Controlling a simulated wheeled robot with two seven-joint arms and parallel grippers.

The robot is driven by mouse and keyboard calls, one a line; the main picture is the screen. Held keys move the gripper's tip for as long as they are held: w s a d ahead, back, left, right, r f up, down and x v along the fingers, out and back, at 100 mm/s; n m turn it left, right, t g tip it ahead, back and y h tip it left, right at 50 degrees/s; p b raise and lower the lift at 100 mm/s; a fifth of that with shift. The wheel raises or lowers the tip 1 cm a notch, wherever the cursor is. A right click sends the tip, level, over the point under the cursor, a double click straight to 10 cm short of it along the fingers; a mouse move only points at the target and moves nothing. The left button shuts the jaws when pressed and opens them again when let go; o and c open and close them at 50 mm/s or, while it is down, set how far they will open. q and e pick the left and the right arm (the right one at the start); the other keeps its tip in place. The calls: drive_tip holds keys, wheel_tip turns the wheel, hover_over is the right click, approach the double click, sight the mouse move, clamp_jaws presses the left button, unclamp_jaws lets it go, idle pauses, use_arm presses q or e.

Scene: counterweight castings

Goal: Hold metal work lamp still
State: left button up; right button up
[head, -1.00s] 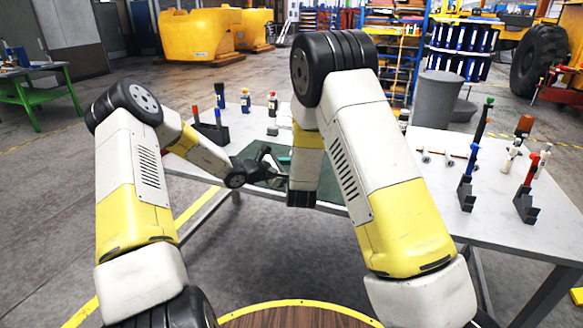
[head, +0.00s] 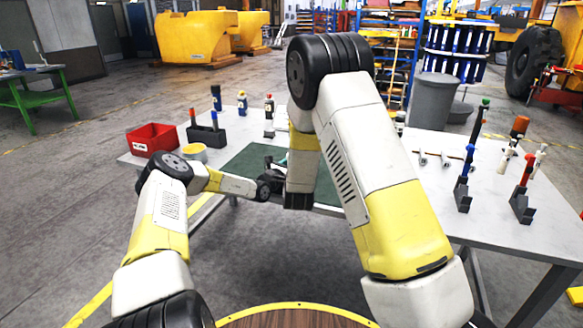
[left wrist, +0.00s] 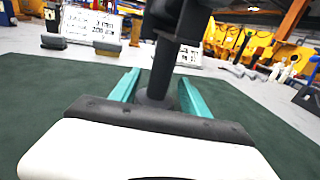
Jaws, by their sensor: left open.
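In the left wrist view, the metal work lamp (left wrist: 166,62) shows as a dark upright post with a wider dark part above, cut off by the top edge. My left gripper (left wrist: 160,80) is open, with its teal fingers on either side of the post's lower end. I cannot tell whether either finger touches it. In the head view my left gripper (head: 280,163) is over the green mat (head: 243,163), partly behind my right arm. The lamp is not clearly visible there. My right gripper is hidden behind its own arm.
A red bin (head: 153,137), a yellow round container (head: 194,152) and a dark holder (head: 207,134) stand at the table's left. Several bottles stand at the back. Dark holders with tools (head: 462,195) stand at the right. My right arm crosses the table's middle.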

use_arm(q)
drive_tip(key=shift+x, duration=0.95)
drive_tip(key=shift+c, duration=0.2)
clamp_jaws()
idle(0.5)
